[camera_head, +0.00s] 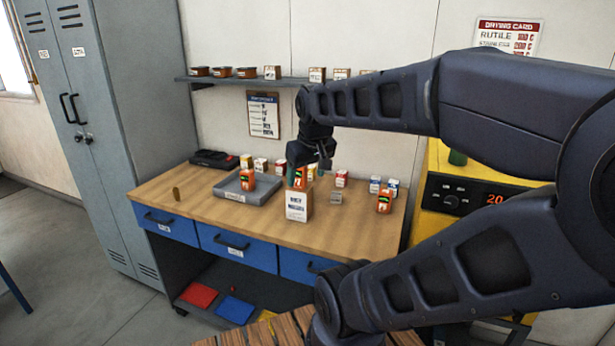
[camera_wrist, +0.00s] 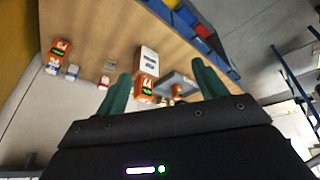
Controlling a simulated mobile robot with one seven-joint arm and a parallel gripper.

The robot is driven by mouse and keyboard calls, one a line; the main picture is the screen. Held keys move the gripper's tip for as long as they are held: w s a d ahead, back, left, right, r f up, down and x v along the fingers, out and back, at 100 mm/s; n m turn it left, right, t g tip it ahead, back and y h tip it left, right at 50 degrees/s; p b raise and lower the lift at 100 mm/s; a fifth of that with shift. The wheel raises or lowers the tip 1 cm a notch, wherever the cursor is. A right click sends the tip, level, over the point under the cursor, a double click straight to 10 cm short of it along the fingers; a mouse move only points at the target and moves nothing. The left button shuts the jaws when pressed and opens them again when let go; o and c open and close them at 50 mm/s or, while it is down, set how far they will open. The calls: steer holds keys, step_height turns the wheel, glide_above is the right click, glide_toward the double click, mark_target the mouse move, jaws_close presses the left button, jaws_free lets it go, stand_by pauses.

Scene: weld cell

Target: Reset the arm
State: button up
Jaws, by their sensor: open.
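My arm reaches in from the right in the head view, and my gripper (camera_head: 311,158) hangs above the wooden bench. In the wrist view my gripper (camera_wrist: 160,92) shows two green fingers spread apart with nothing held between them. An orange pack (camera_head: 299,179) stands below and behind the fingers, next to a white-labelled box (camera_head: 297,205). The wrist view shows the orange pack (camera_wrist: 145,88) and the labelled box (camera_wrist: 149,61) beyond the fingertips. My fingers partly cover the orange pack in the head view, and I cannot tell whether they touch it.
The bench (camera_head: 191,209) holds a grey tray (camera_head: 231,195) with an orange pack (camera_head: 247,181), another orange pack (camera_head: 384,202) at right, and several small boxes. A shelf (camera_head: 230,80) runs along the wall above. A grey locker (camera_head: 110,120) is at left, a yellow oven (camera_head: 443,195) at right.

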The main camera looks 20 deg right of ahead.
steer(key=shift+s+a+f+m, duration=0.15)
steer(key=shift+s+a+m, duration=0.05)
steer(key=shift+s+m, duration=0.55)
